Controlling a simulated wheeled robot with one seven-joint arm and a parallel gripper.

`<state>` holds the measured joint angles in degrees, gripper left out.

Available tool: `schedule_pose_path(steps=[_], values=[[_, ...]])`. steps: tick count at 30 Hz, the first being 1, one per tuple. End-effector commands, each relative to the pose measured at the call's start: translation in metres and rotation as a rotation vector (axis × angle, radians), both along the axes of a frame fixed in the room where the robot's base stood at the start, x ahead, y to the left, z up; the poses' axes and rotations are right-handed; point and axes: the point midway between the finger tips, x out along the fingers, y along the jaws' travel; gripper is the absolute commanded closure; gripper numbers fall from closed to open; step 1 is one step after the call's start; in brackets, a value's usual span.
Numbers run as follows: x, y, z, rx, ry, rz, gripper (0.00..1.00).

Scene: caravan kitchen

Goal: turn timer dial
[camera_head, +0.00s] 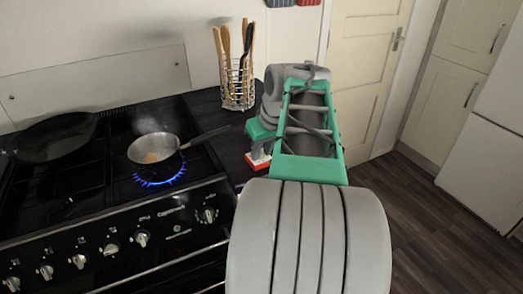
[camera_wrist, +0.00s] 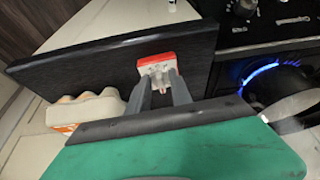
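A small red and white device (camera_head: 258,161), which looks like the timer, is on the dark counter right of the stove. It also shows in the wrist view (camera_wrist: 156,61), at the fingertips. My gripper (camera_wrist: 161,83) has its two grey fingers apart, one on each side of the timer's pale front. A small pale part, perhaps the dial, shows between them. I cannot tell whether the fingers touch it. In the head view my arm hides the fingertips and part of the timer.
A saucepan (camera_head: 153,149) steams over a lit blue burner (camera_head: 160,180), its handle pointing toward the counter. A frying pan (camera_head: 55,138) is at the left. A utensil rack (camera_head: 237,92) stands behind the timer. An egg carton (camera_wrist: 85,110) shows left in the wrist view.

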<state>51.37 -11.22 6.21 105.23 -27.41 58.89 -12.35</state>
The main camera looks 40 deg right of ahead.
Motion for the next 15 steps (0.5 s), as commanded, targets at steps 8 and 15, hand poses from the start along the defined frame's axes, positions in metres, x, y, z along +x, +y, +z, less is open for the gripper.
schedule_pose_path(steps=[8,15], values=[[-0.0001,0.0000,0.0001,0.000,0.000,0.000,0.98],[-0.0002,0.0002,-0.0007,0.001,0.001,-0.001,1.00]])
